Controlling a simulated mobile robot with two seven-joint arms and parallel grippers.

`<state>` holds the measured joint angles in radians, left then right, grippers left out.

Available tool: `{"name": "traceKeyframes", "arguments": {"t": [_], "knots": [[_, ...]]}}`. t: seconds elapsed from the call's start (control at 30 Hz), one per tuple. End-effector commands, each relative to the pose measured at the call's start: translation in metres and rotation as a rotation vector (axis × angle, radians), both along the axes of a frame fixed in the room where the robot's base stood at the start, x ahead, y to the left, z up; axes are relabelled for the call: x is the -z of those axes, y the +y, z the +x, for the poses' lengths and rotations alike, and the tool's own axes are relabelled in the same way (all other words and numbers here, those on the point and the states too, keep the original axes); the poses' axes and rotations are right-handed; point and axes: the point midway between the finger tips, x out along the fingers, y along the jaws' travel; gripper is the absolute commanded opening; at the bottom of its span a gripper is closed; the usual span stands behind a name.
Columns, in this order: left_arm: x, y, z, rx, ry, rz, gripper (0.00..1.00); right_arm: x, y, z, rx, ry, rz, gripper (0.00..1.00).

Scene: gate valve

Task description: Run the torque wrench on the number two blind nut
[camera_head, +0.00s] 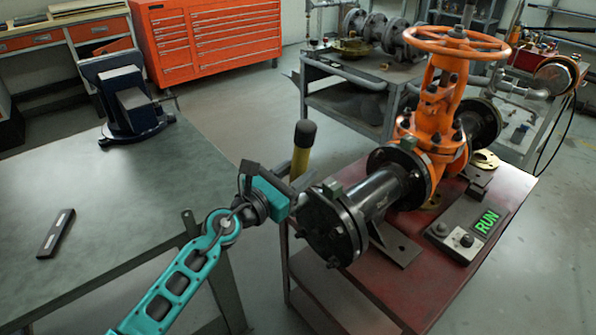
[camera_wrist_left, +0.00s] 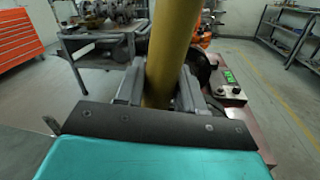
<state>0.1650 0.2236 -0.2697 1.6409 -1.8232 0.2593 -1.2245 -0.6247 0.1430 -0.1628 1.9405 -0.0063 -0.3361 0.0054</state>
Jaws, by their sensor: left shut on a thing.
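The torque wrench (camera_head: 301,160), a yellow shaft with a black end, stands nearly upright in my left gripper (camera_head: 297,194). In the left wrist view its yellow shaft (camera_wrist_left: 171,50) runs between the jaws (camera_wrist_left: 160,90), which are shut on it. The wrench's lower part is hidden in both views. The black blind flange (camera_head: 328,232) closes the near end of the valve's pipe, just right of and below my left gripper. Several nuts or bolts show around its rim; I cannot tell which is number two. The orange gate valve (camera_head: 430,140) stands behind it. My right gripper is not in view.
The dark red bench (camera_head: 420,280) carries the valve and a control box with a green RUN display (camera_head: 486,222). A grey worktable (camera_head: 130,200) with a blue vise (camera_head: 133,105) and a small dark bar (camera_head: 56,233) is at the left. An orange tool cabinet (camera_head: 205,40) stands behind.

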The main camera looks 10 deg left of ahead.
Motion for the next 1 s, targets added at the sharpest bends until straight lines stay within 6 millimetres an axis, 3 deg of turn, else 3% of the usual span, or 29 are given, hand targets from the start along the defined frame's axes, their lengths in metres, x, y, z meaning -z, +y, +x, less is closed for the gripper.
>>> {"name": "traceKeyframes", "arguments": {"t": [1.0], "knots": [[-0.003,0.027,-0.033,-0.003,-0.006,-0.001,0.00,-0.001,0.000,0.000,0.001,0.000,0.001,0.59]]}}
